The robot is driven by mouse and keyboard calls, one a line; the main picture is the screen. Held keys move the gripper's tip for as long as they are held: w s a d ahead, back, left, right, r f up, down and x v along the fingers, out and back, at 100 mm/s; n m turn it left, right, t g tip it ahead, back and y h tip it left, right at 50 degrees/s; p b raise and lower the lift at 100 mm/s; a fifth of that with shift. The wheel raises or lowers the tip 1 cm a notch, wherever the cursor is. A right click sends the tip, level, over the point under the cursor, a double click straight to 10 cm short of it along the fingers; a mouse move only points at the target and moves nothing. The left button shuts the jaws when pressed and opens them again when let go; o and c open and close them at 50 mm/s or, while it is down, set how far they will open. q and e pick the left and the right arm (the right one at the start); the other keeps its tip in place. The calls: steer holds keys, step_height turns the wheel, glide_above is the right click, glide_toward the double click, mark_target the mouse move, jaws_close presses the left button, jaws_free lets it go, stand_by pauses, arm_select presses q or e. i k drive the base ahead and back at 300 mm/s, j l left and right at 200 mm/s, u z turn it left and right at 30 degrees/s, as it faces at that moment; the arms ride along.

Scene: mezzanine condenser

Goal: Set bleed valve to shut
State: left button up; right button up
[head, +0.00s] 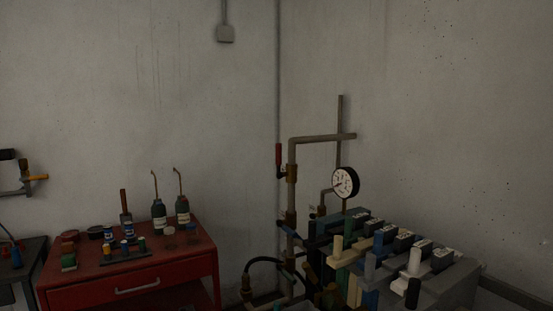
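A valve with a red lever handle (279,155) sits on the pipework near the wall corner. The lever stands upright beside the vertical pipe (291,200), with a brass fitting (291,173) next to it. A small brass fitting (321,211) shows lower right, below the round white-faced gauge (345,183). At the far left, a pipe fitting with a yellow handle (38,178) pointing right is partly cut off. No label shows which one is the bleed valve. Neither of my grippers is in view.
A red tool cabinet (130,296) holds two oil cans (158,215), jars and small coloured items. A grey bench or rack (462,285) with rows of coloured blocks stands at right, in front of the lower pipes. A dark table (30,255) stands at left.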

mark_target(278, 146)
steer(key=i+j+z, duration=0.1)
steer(key=z, duration=0.3)
steer(key=j+z, duration=0.35)
steer(key=i+j+z, duration=0.25)
steer(key=j, duration=0.5)
steer(key=j+z, duration=0.25)
steer(key=j, duration=0.5)
steer(key=j+z, duration=0.1)
steer(key=j, duration=2.4)
